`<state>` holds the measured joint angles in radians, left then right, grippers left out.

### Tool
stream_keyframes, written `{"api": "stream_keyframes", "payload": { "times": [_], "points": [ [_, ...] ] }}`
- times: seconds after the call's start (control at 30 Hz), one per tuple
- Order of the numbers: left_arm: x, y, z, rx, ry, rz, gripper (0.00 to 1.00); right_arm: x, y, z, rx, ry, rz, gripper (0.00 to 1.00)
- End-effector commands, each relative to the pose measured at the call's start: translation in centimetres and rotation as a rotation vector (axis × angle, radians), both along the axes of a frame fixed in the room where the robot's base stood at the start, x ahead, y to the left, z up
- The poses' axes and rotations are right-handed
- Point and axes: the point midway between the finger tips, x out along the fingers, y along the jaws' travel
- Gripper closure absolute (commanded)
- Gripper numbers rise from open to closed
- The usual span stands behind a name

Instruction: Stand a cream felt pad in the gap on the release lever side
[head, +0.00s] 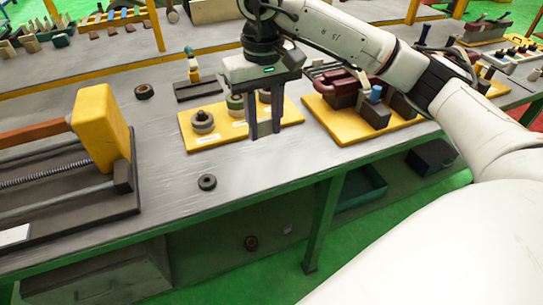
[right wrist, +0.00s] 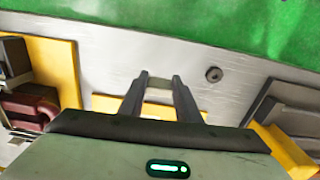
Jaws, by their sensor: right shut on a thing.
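My right gripper (head: 264,132) points down above the front part of the middle yellow board. In the right wrist view its two fingers (right wrist: 160,80) are shut on a small pale cream piece (right wrist: 159,95), which looks like the felt pad. The pad is not clear in the head view. To the right, another yellow board (head: 340,130) bears a dark red rounded part (head: 330,76), dark blocks (head: 373,112), a blue piece (head: 375,92) and a cream bar (head: 358,76). I cannot tell which of these is the release lever, and the gap is not clear. My left gripper is not in view.
The middle yellow board (head: 188,136) carries several round spools (head: 203,122). A dark ring (head: 207,182) lies on the grey bench (head: 165,190). A vise-like fixture with a yellow block (head: 98,125) stands at left. The bench front around the ring is clear.

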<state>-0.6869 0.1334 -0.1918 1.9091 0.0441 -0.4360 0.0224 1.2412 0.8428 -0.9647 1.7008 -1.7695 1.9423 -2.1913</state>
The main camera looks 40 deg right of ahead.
Motion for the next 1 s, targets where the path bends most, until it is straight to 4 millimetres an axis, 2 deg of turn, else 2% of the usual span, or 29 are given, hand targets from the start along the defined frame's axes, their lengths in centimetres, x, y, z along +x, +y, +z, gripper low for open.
{"api": "stream_keyframes", "payload": {
  "times": [0.07,0.17,0.4,0.57,0.8,1.0],
  "points": [
    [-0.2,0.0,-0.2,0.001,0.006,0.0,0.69,0.7,-1.2,0.3,0.007,0.009,-0.026,0.9],
    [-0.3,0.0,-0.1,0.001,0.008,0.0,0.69,0.9,-1.8,-0.6,0.009,0.015,-0.037,0.9],
    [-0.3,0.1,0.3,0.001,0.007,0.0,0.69,0.9,-1.9,-4.7,0.008,0.016,-0.037,0.9],
    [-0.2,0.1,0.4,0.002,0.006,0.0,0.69,1.0,-1.8,-5.9,0.009,0.013,-0.036,0.9],
    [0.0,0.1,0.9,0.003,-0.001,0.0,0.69,0.9,-1.8,-9.0,0.009,0.014,-0.035,0.9],
    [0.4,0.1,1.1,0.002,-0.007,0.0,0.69,1.0,-1.8,-9.3,0.01,0.01,-0.035,0.9]
  ]
}}
